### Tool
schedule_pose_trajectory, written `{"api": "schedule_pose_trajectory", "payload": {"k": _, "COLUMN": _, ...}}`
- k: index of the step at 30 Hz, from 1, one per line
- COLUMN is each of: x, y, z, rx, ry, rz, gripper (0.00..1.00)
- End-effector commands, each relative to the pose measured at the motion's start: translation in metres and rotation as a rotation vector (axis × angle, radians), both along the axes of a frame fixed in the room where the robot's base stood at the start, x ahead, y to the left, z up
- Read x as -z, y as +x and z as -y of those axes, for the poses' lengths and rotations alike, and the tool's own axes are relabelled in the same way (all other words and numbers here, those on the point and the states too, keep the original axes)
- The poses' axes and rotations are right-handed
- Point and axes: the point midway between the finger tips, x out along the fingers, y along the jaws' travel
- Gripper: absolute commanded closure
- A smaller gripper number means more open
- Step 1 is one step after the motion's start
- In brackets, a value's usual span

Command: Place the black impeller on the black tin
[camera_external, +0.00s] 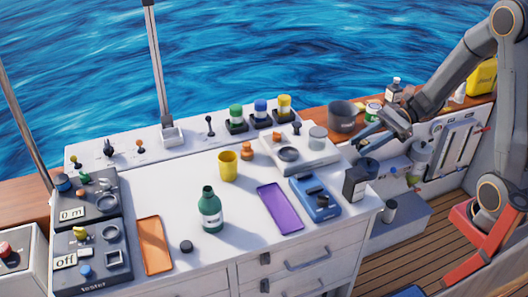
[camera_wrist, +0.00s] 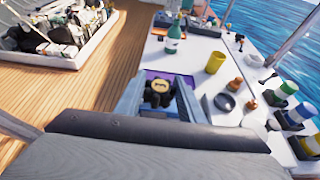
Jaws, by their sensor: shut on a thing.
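The black impeller (camera_wrist: 158,93), with a tan hub, is between the two fingers of my gripper (camera_wrist: 160,98) in the wrist view. In the external view my gripper (camera_external: 362,146) is above the right end of the white counter, shut on the impeller. A dark round shape there, the impeller (camera_external: 368,165), shows just under the fingers. The black tin (camera_external: 357,185), box-shaped, stands upright directly below it at the counter's right edge. I cannot tell whether the impeller touches the tin. The tin is hidden in the wrist view.
A blue device (camera_external: 314,198) and a purple tray (camera_external: 280,208) lie left of the tin. A grey tray (camera_external: 318,160) with a dark bowl is behind them. A dark pot (camera_external: 342,116) stands on the wooden ledge. A green bottle (camera_external: 210,212) and yellow cup (camera_external: 228,165) stand farther left.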

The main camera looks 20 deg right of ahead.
Motion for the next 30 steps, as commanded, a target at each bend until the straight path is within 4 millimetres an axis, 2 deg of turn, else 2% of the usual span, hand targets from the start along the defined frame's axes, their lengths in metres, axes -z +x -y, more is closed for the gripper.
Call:
{"api": "schedule_pose_trajectory", "payload": {"k": 3, "x": 0.02, "y": -0.001, "z": 0.0, "rx": 0.001, "ry": 0.0, "rz": -0.008, "gripper": 0.87}}
{"api": "schedule_pose_trajectory", "payload": {"k": 8, "x": 0.04, "y": 0.0, "z": 0.0, "rx": 0.001, "ry": 0.0, "rz": -0.005, "gripper": 0.87}}
{"api": "schedule_pose_trajectory", "payload": {"k": 14, "x": 0.051, "y": 0.0, "z": 0.0, "rx": 0.001, "ry": 0.0, "rz": -0.003, "gripper": 0.87}}
{"api": "schedule_pose_trajectory", "payload": {"k": 24, "x": 0.086, "y": 0.0, "z": 0.0, "rx": 0.001, "ry": 0.0, "rz": -0.002, "gripper": 0.87}}
{"api": "schedule_pose_trajectory", "payload": {"k": 30, "x": 0.09, "y": 0.001, "z": 0.0, "rx": 0.0, "ry": -0.001, "rz": -0.001, "gripper": 0.87}}
